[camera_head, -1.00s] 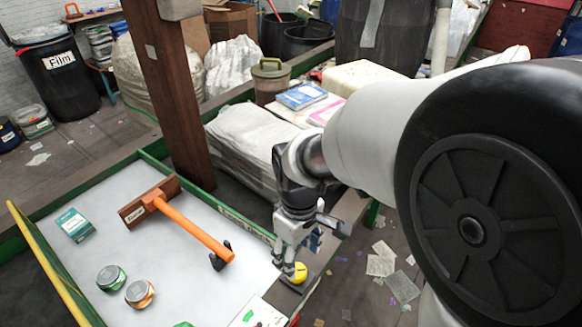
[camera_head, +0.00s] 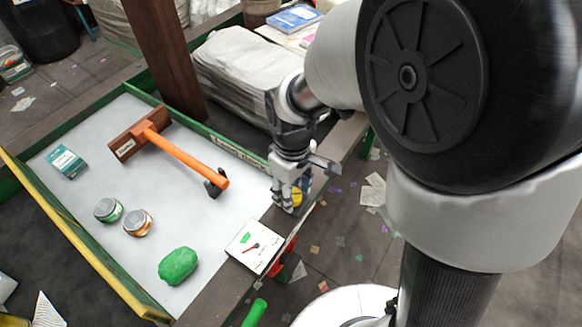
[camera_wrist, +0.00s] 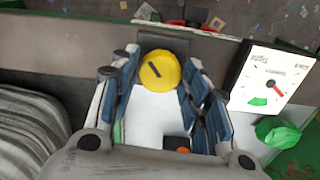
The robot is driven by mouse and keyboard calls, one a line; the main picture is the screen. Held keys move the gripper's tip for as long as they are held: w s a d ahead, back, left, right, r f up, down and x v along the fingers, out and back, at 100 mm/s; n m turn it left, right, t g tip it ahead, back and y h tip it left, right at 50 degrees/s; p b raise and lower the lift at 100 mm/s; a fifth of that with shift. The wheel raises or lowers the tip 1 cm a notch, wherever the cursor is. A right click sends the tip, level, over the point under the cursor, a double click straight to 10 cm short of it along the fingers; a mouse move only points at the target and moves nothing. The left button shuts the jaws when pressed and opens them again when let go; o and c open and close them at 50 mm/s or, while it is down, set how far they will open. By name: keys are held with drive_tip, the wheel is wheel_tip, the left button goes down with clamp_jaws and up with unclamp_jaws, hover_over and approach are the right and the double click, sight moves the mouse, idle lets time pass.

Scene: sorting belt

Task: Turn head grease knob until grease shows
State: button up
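The yellow round knob (camera_wrist: 159,71) has a dark mark on its face and sits on a dark bracket at the belt's edge. In the head view the knob (camera_head: 298,196) is partly hidden behind my fingers. My gripper (camera_wrist: 163,66) points down at it, one finger on each side. The fingers look open, with small gaps beside the knob; contact is not clear. A white gauge card (camera_wrist: 270,78) with a green zone and a red needle is right of the knob; it also shows in the head view (camera_head: 255,247). I see no clear grease at the knob.
The pale belt (camera_head: 215,235) has green side rails. A stack of grey sheets (camera_head: 235,70) stands behind the belt near my arm.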

drive_tip(key=c, duration=0.7)
drive_tip(key=shift+o, duration=0.2)
drive_tip(key=shift+m, duration=0.4)
drive_tip(key=m+p, duration=0.1)
drive_tip(key=m, duration=0.1)
drive_tip(key=shift+r+m+p, duration=0.1)
drive_tip(key=shift+m+p, duration=0.75)
drive_tip(key=shift+m, duration=1.15)
drive_tip(key=o, duration=1.1)
